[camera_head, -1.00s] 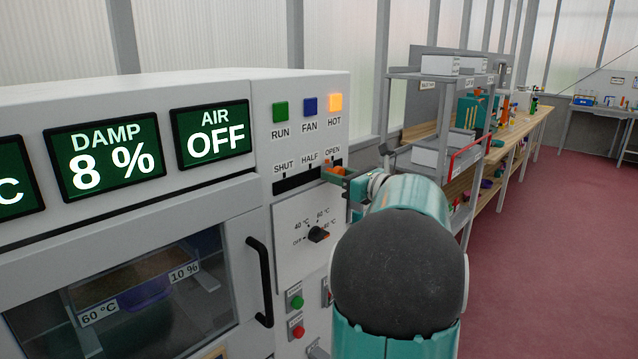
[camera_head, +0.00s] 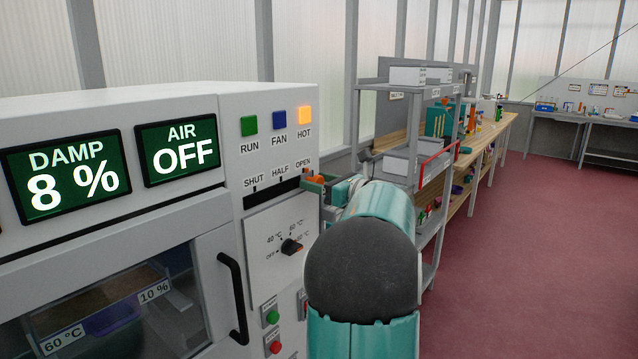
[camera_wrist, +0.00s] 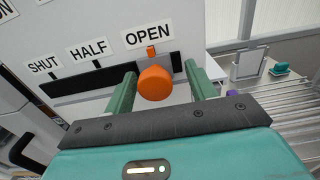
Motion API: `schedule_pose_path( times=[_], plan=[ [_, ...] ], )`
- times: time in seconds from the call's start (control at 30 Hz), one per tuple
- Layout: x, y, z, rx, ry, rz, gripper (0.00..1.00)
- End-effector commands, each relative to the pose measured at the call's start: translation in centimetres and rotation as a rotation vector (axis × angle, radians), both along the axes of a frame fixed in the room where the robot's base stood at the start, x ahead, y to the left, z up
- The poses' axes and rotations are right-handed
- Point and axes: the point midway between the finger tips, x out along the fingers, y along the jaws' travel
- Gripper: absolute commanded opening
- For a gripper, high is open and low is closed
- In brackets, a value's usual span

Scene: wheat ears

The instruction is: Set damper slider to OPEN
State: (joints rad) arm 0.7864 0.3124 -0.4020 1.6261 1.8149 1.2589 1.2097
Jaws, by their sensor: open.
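The damper slider has an orange round knob (camera_wrist: 155,83) with a small orange pointer above it, in a black horizontal slot (camera_wrist: 75,82). The knob stands at the right end of the slot, under the OPEN label (camera_wrist: 148,36); the HALF and SHUT labels are to its left. My gripper (camera_wrist: 163,82) is open, with one green finger on each side of the knob and visible gaps beside it. In the head view the knob (camera_head: 316,179) shows under OPEN, partly hidden by my gripper.
The white dryer cabinet carries a temperature dial (camera_head: 291,246), green and red buttons, a black door handle (camera_head: 233,298) and screens reading DAMP 8 % and AIR OFF (camera_head: 178,150). A grey shelf rack (camera_head: 412,150) stands right of it. Red floor at right is clear.

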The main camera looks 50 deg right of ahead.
Motion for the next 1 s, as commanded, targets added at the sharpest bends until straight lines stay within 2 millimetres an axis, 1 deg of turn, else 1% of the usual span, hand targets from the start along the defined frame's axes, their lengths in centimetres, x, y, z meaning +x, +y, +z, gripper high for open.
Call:
schedule_pose_path(
  times=[0.13, 0.27, 0.6, 0.7, 0.83, 1.0],
  plan=[
    [-0.5, 0.0, 0.0, 0.0, 0.0, 0.001, 0.56],
    [-2.1, 0.0, 0.0, 0.001, 0.0, -0.001, 0.56],
    [-9.6, -0.3, 0.1, -0.001, -0.001, -0.003, 0.56],
    [-11.5, -0.3, 0.0, 0.0, 0.0, -0.003, 0.56],
    [-13.1, -0.3, 0.1, -0.001, -0.001, -0.002, 0.56],
    [-13.9, -0.3, 0.1, -0.001, -0.001, 0.0, 0.56]
  ],
)
